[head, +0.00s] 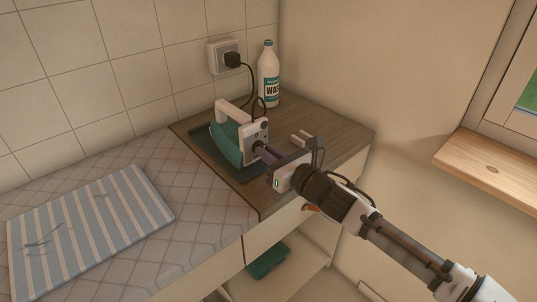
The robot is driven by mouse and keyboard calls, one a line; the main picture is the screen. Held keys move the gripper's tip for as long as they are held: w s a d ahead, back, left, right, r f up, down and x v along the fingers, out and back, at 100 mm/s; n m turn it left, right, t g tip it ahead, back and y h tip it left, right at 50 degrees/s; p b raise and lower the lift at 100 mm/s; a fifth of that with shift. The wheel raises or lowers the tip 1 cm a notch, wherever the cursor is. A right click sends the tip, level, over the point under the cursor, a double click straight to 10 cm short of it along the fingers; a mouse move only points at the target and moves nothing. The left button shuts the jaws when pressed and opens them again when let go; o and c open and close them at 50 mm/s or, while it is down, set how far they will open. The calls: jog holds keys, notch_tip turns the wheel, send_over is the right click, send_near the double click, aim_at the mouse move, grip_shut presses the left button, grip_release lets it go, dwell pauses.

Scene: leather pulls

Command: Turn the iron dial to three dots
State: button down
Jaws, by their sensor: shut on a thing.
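The iron (227,138) has a teal body and a white handle and rests on a dark mat (202,151) on the wooden counter. Its white rear panel (250,132) faces my arm. My gripper (258,149) reaches in from the right, its fingers pointing at the lower part of that panel. It is shut on the dial there, which the fingers hide. The dot marks and the dial's setting are too small or covered to read.
A white wash bottle (268,75) stands behind the iron, near the wall socket (227,57) with a plugged-in black cord. A striped cloth (88,228) lies on the padded surface (190,205) at left. A wooden sill (495,170) juts out at right.

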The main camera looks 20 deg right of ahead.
jog(key=m+b, duration=0.2)
jog(key=m, duration=0.1)
jog(key=shift+f+m+b, duration=0.15)
jog(key=shift+m+b, duration=0.15)
jog(key=shift+m, duration=0.1)
jog(key=m+b, duration=0.1)
jog(key=m, duration=0.3)
jog(key=shift+m, duration=0.3)
jog(key=m, duration=0.4)
jog(key=shift+d+m, duration=0.1)
jog(key=shift+m, duration=0.2)
jog(key=m, duration=0.4)
jog(key=shift+m, duration=0.3)
jog(key=m+p, duration=0.1)
jog(key=m, duration=0.3)
jog(key=shift+m+p, duration=0.3)
jog(key=shift+p, duration=0.05)
jog(key=m+p, duration=0.1)
jog(key=m, duration=0.3)
jog(key=shift+m, duration=0.3)
jog(key=m+p, duration=0.2)
jog(key=m, duration=0.2)
jog(key=shift+f+m+p, duration=0.15)
jog(key=shift+m+p, duration=0.45)
jog(key=shift+m, duration=1.4)
